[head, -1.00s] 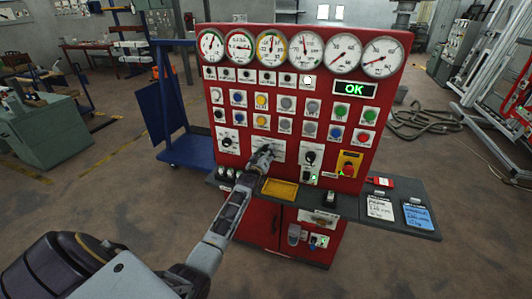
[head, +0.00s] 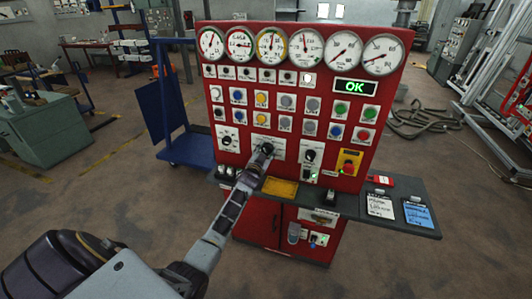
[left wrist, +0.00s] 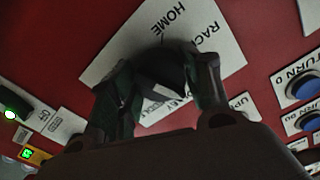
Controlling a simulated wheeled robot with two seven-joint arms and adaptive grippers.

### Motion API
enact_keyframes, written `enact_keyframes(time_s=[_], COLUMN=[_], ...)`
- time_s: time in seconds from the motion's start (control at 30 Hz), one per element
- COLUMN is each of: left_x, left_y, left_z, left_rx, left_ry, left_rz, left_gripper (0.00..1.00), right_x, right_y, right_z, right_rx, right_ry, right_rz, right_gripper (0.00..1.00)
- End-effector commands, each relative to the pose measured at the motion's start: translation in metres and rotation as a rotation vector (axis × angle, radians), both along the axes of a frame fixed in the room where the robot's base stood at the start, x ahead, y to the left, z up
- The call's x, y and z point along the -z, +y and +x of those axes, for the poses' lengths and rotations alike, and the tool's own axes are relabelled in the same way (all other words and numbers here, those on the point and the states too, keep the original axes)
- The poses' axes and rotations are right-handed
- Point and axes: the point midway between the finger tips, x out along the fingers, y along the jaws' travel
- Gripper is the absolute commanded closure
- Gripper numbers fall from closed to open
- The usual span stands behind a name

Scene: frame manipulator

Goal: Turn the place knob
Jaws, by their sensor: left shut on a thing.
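The place knob (left wrist: 158,82) is a black rotary knob on a white label plate (left wrist: 208,25) that reads HOME and RACK, on the red panel front. In the head view the knob (head: 267,147) is the middle one in the lower row of knobs. My left gripper (head: 264,154) reaches it from the lower left. In the left wrist view the two dark fingers of my left gripper (left wrist: 160,75) are on either side of the knob, shut on it. The knob's pointer is mostly hidden by the fingers. My right gripper is not in view.
A black knob (head: 227,141) is to the left and another (head: 310,156) to the right. A red emergency button (head: 348,168) on yellow is farther right. A grey shelf (head: 345,207) with a yellow tray (head: 281,187) juts out below the panel. Buttons (left wrist: 301,87) are close by.

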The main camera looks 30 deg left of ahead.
Motion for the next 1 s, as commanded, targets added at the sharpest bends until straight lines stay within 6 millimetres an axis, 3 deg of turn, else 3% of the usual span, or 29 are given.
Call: enact_keyframes(time_s=[1.0], left_x=[0.003], left_y=[0.0], left_z=[0.0], left_rx=[0.001], left_ry=[0.223], left_rz=[0.919], left_gripper=[0.76], right_x=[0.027], right_y=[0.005], right_z=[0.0], right_rx=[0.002], right_ry=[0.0], right_rz=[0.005], right_gripper=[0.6])
